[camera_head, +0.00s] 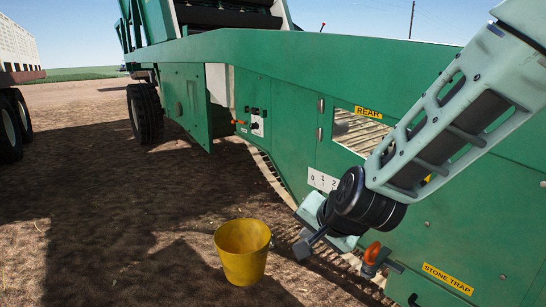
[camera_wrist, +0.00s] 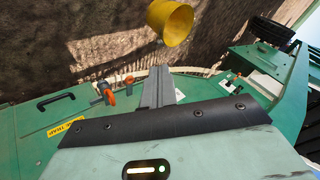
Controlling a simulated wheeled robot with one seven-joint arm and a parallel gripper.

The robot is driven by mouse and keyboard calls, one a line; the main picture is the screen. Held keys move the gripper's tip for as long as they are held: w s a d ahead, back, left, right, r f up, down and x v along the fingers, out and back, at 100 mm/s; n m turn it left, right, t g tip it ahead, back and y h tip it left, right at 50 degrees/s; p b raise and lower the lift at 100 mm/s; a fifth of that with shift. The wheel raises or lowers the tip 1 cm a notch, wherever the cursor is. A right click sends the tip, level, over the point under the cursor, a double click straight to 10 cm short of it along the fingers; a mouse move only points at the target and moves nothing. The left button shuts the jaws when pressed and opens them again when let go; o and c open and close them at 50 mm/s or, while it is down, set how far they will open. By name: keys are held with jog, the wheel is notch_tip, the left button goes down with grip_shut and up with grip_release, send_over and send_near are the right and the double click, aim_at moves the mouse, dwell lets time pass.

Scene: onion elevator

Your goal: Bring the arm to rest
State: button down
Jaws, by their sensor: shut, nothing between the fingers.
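My arm reaches in from the upper right of the head view, angled down and left. My gripper (camera_head: 306,246) is at its lower end, in front of the green machine (camera_head: 285,70) and a little above and right of the yellow bucket (camera_head: 243,252). In the wrist view my gripper (camera_wrist: 158,75) shows its two fingers together, with nothing held. The bucket (camera_wrist: 171,22) lies beyond the fingertips in that view, apart from them. An orange-tipped lever (camera_head: 372,253) is close to the right of the gripper in the head view.
The machine's side panel is close behind my arm, with a control box (camera_head: 257,122), a slatted window (camera_head: 358,132) and a stone trap label (camera_head: 447,278). A black handle (camera_wrist: 55,102) shows in the wrist view. Bare ground (camera_head: 90,220) is open to the left.

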jog(key=s+d+n+g+h, duration=0.15)
jog(key=s+n, duration=0.25)
jog(key=s, duration=0.5)
jog(key=s+d+n+g, duration=0.3)
jog(key=s+n, duration=0.2)
jog(key=s, duration=0.3)
jog(key=s+d+n+g+h, duration=0.1)
jog(key=s+d+n+g, duration=0.2)
jog(key=s, duration=0.6)
notch_tip(320, 180, up, 36)
jog(key=n+p, duration=0.1)
jog(key=p, duration=3.4)
jog(key=shift+a+f+n, duration=0.2)
jog(key=shift+a+n, duration=0.2)
jog(key=shift+s, duration=0.1)
